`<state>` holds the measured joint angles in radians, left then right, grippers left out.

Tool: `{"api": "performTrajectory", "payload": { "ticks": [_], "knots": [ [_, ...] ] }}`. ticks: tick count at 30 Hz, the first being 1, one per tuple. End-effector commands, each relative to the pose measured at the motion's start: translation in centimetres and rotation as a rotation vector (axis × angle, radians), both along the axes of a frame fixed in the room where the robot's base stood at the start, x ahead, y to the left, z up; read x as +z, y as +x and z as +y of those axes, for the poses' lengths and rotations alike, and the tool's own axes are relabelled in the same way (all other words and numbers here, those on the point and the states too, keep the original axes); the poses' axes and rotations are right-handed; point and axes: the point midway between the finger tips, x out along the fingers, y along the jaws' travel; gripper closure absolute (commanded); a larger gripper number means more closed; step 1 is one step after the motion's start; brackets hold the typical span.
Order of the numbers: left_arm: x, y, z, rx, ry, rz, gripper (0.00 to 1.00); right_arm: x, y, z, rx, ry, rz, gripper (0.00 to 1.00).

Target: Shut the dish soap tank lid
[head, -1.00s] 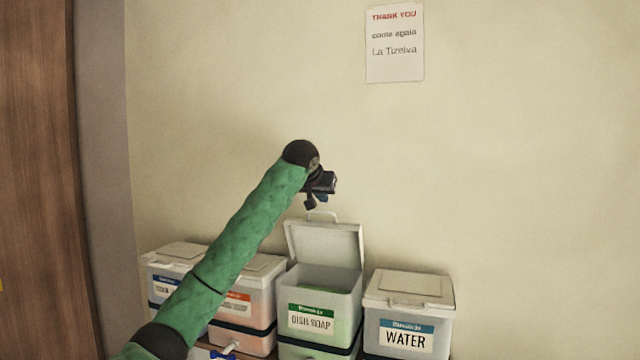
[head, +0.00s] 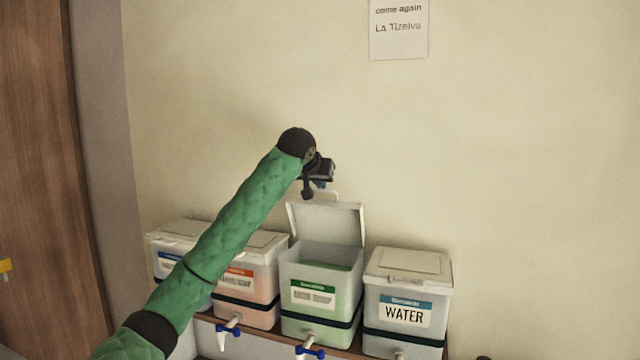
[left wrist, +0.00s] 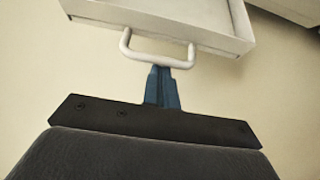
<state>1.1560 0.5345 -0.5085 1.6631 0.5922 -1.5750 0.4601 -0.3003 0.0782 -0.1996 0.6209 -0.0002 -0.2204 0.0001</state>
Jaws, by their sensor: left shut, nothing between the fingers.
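The dish soap tank (head: 318,299) is a clear tank with a green label, standing on the shelf between two others. Its white lid (head: 327,222) stands open, raised upright at the back near the wall. The lid's loop handle (head: 327,193) points up; in the left wrist view the handle (left wrist: 158,62) hangs from the white lid (left wrist: 170,14). My left gripper (head: 308,192) is just above the lid's top edge, beside the handle. Its blue fingers (left wrist: 162,86) are shut and empty, with the tips at or behind the handle bar; contact is unclear. My right gripper is not in view.
A WATER tank (head: 407,302) with a shut lid stands to the right. Tanks with red (head: 250,287) and blue labels stand to the left, partly behind my arm. Blue-handled taps (head: 309,350) stick out in front. The wall is close behind.

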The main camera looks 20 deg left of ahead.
Motion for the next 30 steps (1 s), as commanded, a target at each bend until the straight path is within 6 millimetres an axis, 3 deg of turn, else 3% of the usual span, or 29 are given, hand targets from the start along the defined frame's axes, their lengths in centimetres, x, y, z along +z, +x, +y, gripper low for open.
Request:
{"api": "performTrajectory", "payload": {
  "ticks": [5,29,30],
  "knots": [
    [-0.7,-0.5,0.0,-0.001,-0.001,-0.049,1.0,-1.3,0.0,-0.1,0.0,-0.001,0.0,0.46],
    [-1.4,-2.0,0.1,0.0,-0.007,-0.196,1.0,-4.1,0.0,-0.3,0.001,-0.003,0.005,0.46],
    [-1.6,-2.2,0.0,0.0,-0.008,-0.21,1.0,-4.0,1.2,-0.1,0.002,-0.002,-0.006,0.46]
  ]
}}
